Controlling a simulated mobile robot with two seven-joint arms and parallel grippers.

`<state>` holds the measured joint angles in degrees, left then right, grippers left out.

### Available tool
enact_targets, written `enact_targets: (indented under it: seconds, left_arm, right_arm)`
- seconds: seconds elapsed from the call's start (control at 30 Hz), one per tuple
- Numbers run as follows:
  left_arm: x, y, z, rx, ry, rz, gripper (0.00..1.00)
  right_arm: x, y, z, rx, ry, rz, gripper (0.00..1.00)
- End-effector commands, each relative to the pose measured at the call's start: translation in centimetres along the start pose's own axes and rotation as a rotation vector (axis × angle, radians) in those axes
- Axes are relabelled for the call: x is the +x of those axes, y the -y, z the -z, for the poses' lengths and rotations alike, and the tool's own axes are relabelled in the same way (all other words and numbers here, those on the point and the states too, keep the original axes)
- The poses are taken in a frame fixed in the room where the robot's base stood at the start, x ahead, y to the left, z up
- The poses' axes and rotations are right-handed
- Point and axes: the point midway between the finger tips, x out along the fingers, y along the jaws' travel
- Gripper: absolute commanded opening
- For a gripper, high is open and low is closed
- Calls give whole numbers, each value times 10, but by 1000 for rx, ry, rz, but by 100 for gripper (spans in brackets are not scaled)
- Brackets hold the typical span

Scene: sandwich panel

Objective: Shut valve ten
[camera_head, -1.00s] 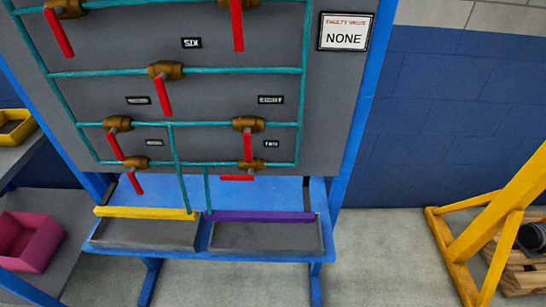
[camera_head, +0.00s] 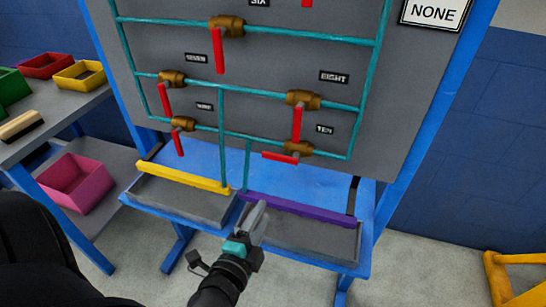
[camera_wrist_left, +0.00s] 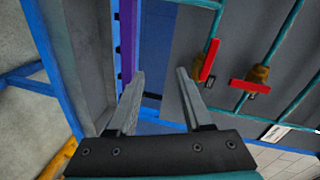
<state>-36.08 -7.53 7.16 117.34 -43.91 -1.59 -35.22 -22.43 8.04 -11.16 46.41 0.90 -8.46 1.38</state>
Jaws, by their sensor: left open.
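Valve ten (camera_head: 299,148) is the brass valve at the panel's lower right, beside the TEN label (camera_head: 325,129). Its red handle (camera_head: 280,157) points left, roughly along the pipe. Valve ten also shows in the left wrist view, with its red handle (camera_wrist_left: 210,59) pointing up there. My left gripper (camera_head: 258,216) is in front of the purple-edged tray, below and left of valve ten and apart from it. In the left wrist view my left gripper (camera_wrist_left: 160,73) has its fingers apart with nothing between them. My right gripper is not in view.
Valve eight (camera_head: 302,98) sits just above valve ten, its red handle (camera_head: 297,124) hanging down close to valve ten. Teal pipes cross the grey panel. Below are a yellow-edged tray (camera_head: 180,200) and a purple-edged tray (camera_head: 325,237). Shelves with bins stand left.

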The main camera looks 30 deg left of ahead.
Motion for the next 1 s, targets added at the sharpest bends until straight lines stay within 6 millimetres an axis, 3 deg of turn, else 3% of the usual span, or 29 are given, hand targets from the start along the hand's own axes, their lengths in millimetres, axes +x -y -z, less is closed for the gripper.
enact_targets:
  seconds: [0.03, 0.2, 0.43, 1.0]
  left_arm:
    - [-2, 11, -4, 52, 4, 52, 50]
    - [-11, 56, -7, 181, 19, 161, 50]
    - [-7, 70, -6, 219, 22, 193, 50]
    - [77, 85, -6, 215, 21, 191, 50]
  right_arm:
    - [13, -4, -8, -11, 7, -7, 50]
    - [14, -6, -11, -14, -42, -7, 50]
    - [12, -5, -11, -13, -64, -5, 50]
    - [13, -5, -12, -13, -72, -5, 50]
